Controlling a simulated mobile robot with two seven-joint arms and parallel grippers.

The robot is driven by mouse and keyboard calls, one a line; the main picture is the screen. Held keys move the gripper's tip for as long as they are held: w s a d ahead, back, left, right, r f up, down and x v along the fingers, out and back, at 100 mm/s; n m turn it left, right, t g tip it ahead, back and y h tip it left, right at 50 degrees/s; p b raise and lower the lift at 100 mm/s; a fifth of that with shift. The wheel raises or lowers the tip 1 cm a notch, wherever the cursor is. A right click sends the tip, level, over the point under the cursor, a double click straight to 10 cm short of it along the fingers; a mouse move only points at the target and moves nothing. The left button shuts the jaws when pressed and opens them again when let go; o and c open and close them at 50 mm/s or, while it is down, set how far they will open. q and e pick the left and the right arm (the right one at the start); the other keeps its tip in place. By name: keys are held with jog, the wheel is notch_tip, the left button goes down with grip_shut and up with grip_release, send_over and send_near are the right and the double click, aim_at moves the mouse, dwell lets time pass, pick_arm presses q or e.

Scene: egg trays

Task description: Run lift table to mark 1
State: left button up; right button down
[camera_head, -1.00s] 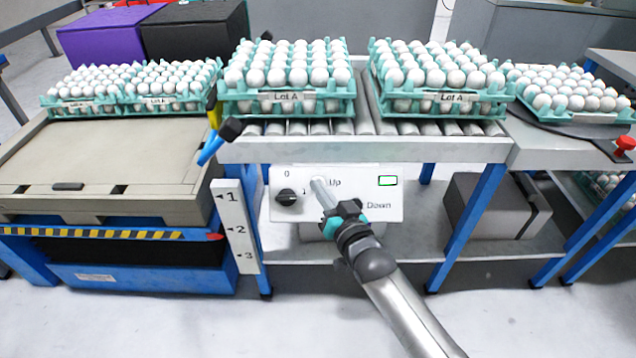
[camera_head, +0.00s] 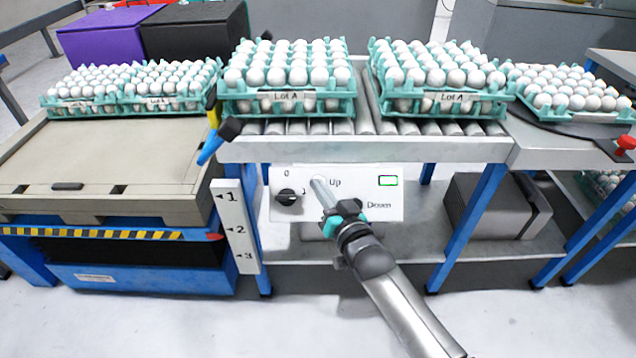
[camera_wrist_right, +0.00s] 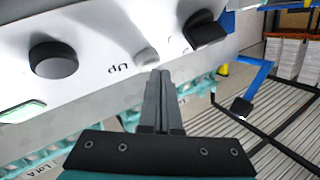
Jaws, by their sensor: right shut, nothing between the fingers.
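The lift table (camera_head: 100,160) stands at the left with a beige top. The white control panel (camera_head: 385,212) has a black rotary switch (camera_head: 286,198), "Up" and "Down" labels and a green-framed indicator (camera_head: 388,180). My right gripper (camera_head: 316,182) is shut and empty, its tips at the pale Up button (camera_wrist_right: 147,57). I cannot tell whether they touch it. A black round button (camera_wrist_right: 54,60) shows in the wrist view. My left gripper is out of view.
Egg trays stand at the back of the lift table (camera_head: 135,112), on the roller conveyor (camera_head: 288,108) and on the right-hand table (camera_head: 580,118). A black-tipped blue lever (camera_head: 215,145) sticks out near the conveyor's left end. A red knob (camera_head: 626,143) is at far right.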

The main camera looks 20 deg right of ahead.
jog(key=shift+w+d+f+b, duration=0.15)
jog(key=shift+w+f+b, duration=0.2)
jog(key=shift+f+b, duration=0.1)
dwell(2.3)
jog(key=shift+r, duration=0.1)
dwell(2.8)
jog(key=shift+s+a+r+p, duration=0.2)
jog(key=shift+s+r+p, duration=0.45)
jog(key=shift+p, duration=0.6)
jog(key=s+r+p, duration=0.1)
jog(key=p, duration=0.1)
jog(key=s+a+r+p, duration=0.1)
jog(key=s+r+p, duration=0.1)
jog(key=p, duration=0.1)
jog(key=shift+s+r, duration=0.15)
jog(key=shift+s, duration=0.15)
